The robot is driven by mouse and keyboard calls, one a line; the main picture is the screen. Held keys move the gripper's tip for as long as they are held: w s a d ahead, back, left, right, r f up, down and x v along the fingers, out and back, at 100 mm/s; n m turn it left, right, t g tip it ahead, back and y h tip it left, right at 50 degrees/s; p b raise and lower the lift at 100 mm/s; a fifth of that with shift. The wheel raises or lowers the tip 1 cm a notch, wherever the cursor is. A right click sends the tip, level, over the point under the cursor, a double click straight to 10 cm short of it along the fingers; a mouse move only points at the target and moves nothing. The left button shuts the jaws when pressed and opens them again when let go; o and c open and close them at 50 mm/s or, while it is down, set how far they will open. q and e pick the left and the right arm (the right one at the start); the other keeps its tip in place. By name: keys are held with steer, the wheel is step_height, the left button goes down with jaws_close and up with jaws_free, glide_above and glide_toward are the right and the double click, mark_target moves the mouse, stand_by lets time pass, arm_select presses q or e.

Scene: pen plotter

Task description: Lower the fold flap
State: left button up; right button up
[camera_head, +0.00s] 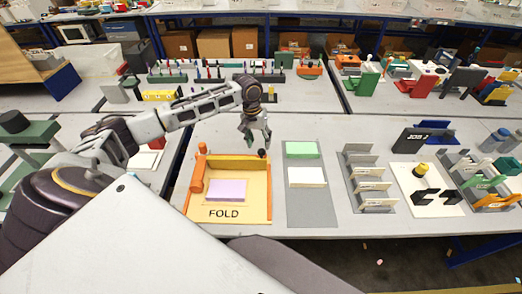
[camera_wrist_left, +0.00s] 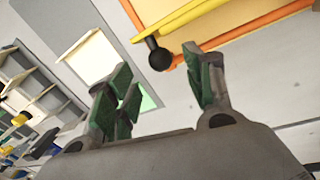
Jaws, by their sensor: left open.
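The FOLD station (camera_head: 258,211) is a yellow board with orange edges on the table. Its fold flap (camera_head: 232,165), a yellow-orange panel, stands raised along the back of the board. A black knob (camera_head: 262,153) sits at the flap's right end; it also shows in the left wrist view (camera_wrist_left: 158,55). A lilac sheet (camera_head: 227,190) lies on the board. My left gripper (camera_head: 255,139) is open and empty, pointing down above and just behind the knob. In the left wrist view its green-padded fingers (camera_wrist_left: 165,88) are spread, with the knob beyond the gap. My right gripper is out of view.
An orange post (camera_head: 197,175) stands at the board's left side. A grey tray (camera_head: 310,209) with a green block and white pad lies close on the right, followed by a grey slotted rack (camera_head: 369,178). Bare table lies behind the station.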

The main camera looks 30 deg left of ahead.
mark_target(261, 149)
arm_select(q)
steer(key=shift+w+d+f, duration=0.1)
steer(key=shift+d+f, duration=0.1)
steer(key=shift+f, duration=1.25)
steer(key=shift+d+f, duration=0.2)
steer(key=shift+f, duration=1.2)
steer(key=shift+c, duration=0.2)
jaws_close()
